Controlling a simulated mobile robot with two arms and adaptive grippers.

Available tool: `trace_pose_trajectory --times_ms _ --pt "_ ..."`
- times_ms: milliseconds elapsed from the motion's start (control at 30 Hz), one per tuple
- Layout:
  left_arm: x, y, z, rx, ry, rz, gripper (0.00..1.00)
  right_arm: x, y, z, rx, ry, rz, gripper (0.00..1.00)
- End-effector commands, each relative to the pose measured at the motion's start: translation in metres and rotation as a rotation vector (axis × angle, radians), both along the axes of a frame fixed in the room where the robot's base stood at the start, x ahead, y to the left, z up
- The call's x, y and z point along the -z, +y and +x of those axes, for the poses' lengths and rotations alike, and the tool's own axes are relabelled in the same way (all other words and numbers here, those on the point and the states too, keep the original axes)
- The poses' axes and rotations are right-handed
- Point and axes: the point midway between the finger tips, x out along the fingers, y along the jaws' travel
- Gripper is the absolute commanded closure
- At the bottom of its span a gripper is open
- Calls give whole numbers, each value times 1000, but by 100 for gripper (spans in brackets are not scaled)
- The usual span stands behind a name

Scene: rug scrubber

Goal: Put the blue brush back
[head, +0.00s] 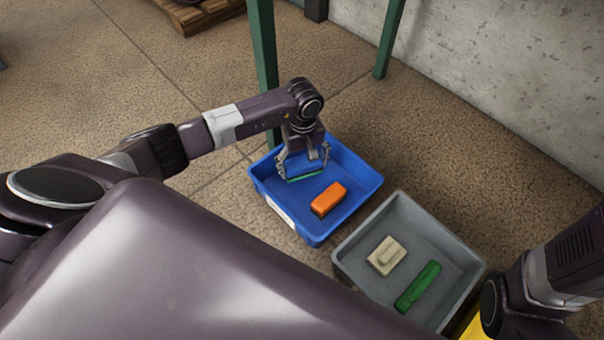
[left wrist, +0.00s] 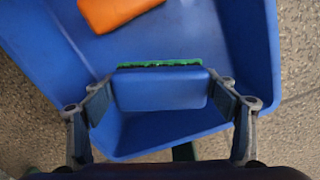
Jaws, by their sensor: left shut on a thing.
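The blue brush (head: 305,168), with green bristles along one edge, is in the blue bin (head: 356,207). My left gripper (head: 304,160) reaches down into the bin and is shut on the brush. In the left wrist view the brush (left wrist: 160,90) lies between the two fingers of my left gripper (left wrist: 162,105), with its green edge at the far side. Whether the brush touches the bin floor is hard to tell. My right gripper is not in view; only part of the right arm shows at the lower right.
An orange block-like item (head: 328,199) lies in the blue bin, beside the brush. A grey bin (head: 455,254) stands to the right, holding a beige brush (head: 386,256) and a green item (head: 418,286). A green post (head: 262,60) rises behind the blue bin.

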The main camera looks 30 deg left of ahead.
Motion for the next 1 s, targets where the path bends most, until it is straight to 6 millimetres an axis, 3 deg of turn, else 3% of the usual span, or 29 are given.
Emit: trace_pose_trajectory --times_ms 33,267,533,967,1000 --pt "8 -1 1 0 -2 -1 52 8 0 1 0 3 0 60" --pt "17 -1 1 3 -1 0 52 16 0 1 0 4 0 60" --pt "52 -5 1 14 -2 -1 52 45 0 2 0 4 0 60" --pt "56 -5 1 16 -2 1 52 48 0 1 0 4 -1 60" --pt "55 -5 1 16 -1 1 18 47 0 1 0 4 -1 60"
